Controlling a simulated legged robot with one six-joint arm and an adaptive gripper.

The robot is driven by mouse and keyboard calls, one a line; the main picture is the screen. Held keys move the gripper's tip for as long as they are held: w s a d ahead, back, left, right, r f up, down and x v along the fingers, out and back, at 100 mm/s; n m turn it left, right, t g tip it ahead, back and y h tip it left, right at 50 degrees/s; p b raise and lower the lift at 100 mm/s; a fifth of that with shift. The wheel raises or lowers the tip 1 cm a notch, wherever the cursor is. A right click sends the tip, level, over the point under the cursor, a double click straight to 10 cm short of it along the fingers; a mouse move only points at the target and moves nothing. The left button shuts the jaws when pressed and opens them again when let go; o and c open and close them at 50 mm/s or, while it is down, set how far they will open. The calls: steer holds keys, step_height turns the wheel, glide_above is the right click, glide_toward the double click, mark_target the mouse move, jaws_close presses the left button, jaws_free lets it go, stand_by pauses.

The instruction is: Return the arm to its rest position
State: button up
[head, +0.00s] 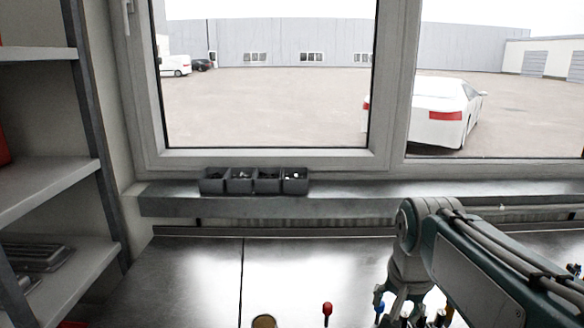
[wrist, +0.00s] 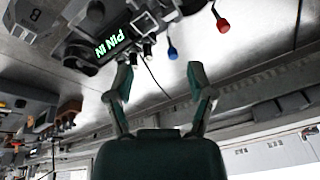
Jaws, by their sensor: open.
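My arm (head: 455,255) enters the head view from the right, bends at a grey joint and drops toward the bottom edge. My gripper (wrist: 163,75) shows in the wrist view with its two teal fingers apart and nothing between them. In the wrist view the bench appears upside down.
The metal bench (head: 195,270) is bare at its left. The red knob (head: 327,308) also stands at the head view's bottom edge. Grey bins (head: 254,181) holding small parts sit on the window sill (head: 350,197). A shelf unit (head: 60,185) stands at left.

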steer(key=s+f+n+t, duration=0.1)
steer(key=s+f+n, duration=0.1)
steer(key=s, duration=0.4)
steer(key=s+a+f+n+t, duration=0.1)
steer(key=s+f+n, duration=0.2)
steer(key=s, duration=0.3)
steer(key=shift+s+a+n+t, duration=0.15)
steer(key=shift+a+n+t, duration=0.15)
steer(key=shift+n, duration=0.3)
